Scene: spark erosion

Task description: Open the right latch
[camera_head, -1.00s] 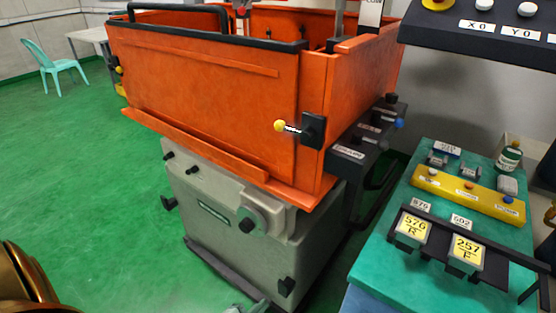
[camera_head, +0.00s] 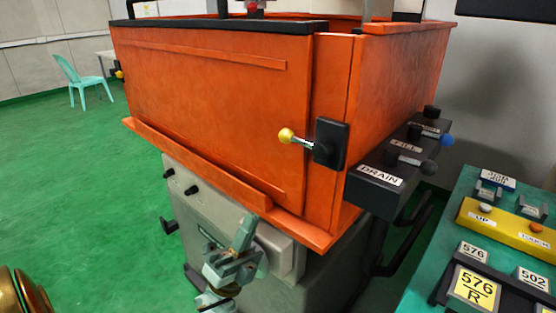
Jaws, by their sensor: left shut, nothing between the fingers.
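The right latch (camera_head: 331,143) is a black plate on the right end of the orange tank's front. Its metal lever points left and ends in a yellow knob (camera_head: 286,135). The orange tank (camera_head: 205,110) has a front panel with a black top rail, and the lever lies across the panel's right edge. The left latch (camera_head: 119,74) shows small at the tank's far left edge, also with a yellow knob. My left gripper (camera_head: 246,232) is shut and empty, below the tank's lower ledge and well under the right latch, apart from it. My right gripper is not in view.
A dark valve box (camera_head: 381,189) with labelled levers juts out right of the tank. A teal control desk (camera_head: 457,208) with buttons and yellow tags stands at the right. The grey machine base (camera_head: 300,290) is below the tank. Green floor at left is open, with a chair (camera_head: 78,84).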

